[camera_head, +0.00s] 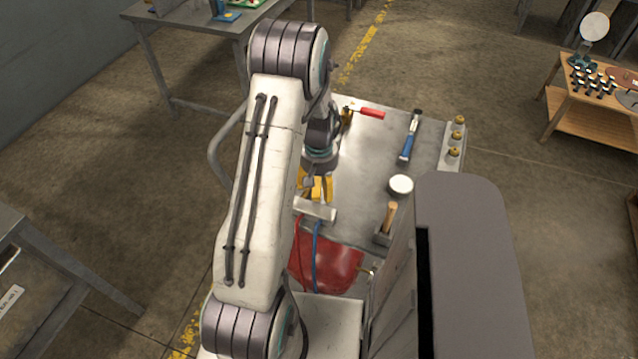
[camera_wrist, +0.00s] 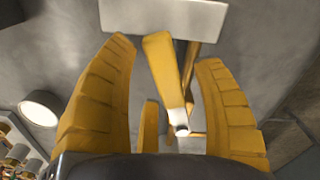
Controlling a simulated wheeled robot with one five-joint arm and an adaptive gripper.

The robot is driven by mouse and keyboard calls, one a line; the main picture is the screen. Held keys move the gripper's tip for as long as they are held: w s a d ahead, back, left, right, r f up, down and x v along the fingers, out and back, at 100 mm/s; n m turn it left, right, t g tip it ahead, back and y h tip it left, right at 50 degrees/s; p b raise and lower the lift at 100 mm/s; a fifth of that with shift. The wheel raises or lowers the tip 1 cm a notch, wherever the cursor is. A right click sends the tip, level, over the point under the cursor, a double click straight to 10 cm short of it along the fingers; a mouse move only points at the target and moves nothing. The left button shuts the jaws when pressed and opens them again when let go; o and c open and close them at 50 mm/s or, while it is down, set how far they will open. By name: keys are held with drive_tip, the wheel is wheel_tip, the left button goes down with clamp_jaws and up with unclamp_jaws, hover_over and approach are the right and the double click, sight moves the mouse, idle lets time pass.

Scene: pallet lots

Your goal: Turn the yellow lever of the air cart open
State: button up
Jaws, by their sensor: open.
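The air cart (camera_head: 355,185) has a grey metal top under my arm, with a red tank (camera_head: 335,262) at its near end. In the wrist view, the yellow lever (camera_wrist: 164,70) stands between the two yellow fingers of my gripper (camera_wrist: 166,53). Its lower end meets a pale round pivot. The gripper is open, with a visible gap between each finger and the lever. A white block (camera_wrist: 165,17) lies just beyond the fingertips; it also shows in the head view (camera_head: 315,208). My gripper (camera_head: 316,188) is partly hidden by my wrist there, and the lever cannot be told apart.
A red-handled tool (camera_head: 372,112), a blue-handled tool (camera_head: 407,146), a white round piece (camera_head: 401,184) and a wooden-handled tool (camera_head: 390,217) lie on the cart top. Brass knobs (camera_head: 456,135) line its right side. Red and blue hoses (camera_head: 316,255) run over the tank.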

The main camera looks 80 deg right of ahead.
clamp_jaws()
drive_tip(key=shift+w+a+f+m+b, duration=0.1)
drive_tip(key=shift+w+f+m+b, duration=0.1)
drive_tip(key=shift+w+m+b, duration=0.75)
drive_tip(key=shift+w+r+m+b, duration=0.15)
drive_tip(key=shift+w+m+b, duration=0.5)
drive_tip(key=shift+m, duration=0.7)
unclamp_jaws()
drive_tip(key=shift+w, duration=0.1)
